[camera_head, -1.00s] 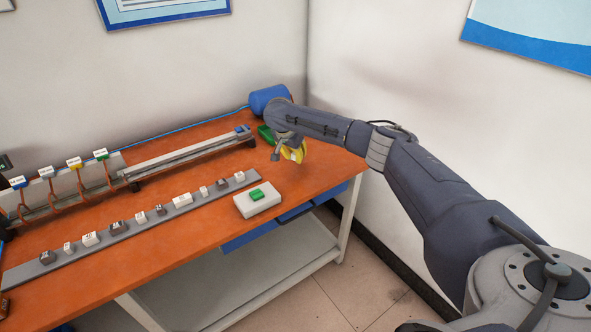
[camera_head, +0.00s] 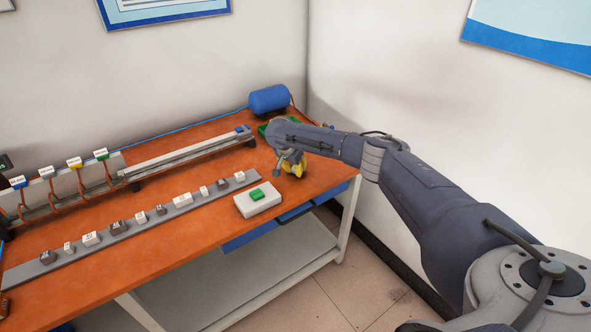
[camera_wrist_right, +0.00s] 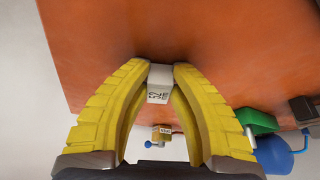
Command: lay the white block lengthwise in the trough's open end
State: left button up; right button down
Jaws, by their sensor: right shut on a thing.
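My right gripper (camera_head: 292,166) is over the right part of the orange table in the head view, its yellow fingers partly behind the wrist. In the right wrist view its two yellow fingers (camera_wrist_right: 161,74) are shut on a white block (camera_wrist_right: 159,84) with dark lettering, held between the fingertips. The block cannot be made out in the head view. The long grey trough (camera_head: 190,153) runs along the back of the table, left of the gripper and apart from it. A blue piece (camera_head: 241,129) is at its right end. My left gripper is not in view.
A grey strip (camera_head: 132,228) holds several white and dark blocks along the table's front. A pale box with a green top (camera_head: 257,200) stands at its right end. A blue cylinder (camera_head: 269,99) is at the back right corner. Several labelled coils stand left of the trough.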

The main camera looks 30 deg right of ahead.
jog(key=shift+f, duration=0.1)
jog(key=c, duration=1.3)
grip_release()
jog(key=shift+o, duration=0.2)
jog(key=v, duration=1.1)
jog(key=shift+r, duration=0.25)
jog(key=o, duration=0.4)
jog(key=shift+a+r, duration=0.2)
jog(key=shift+r, duration=0.15)
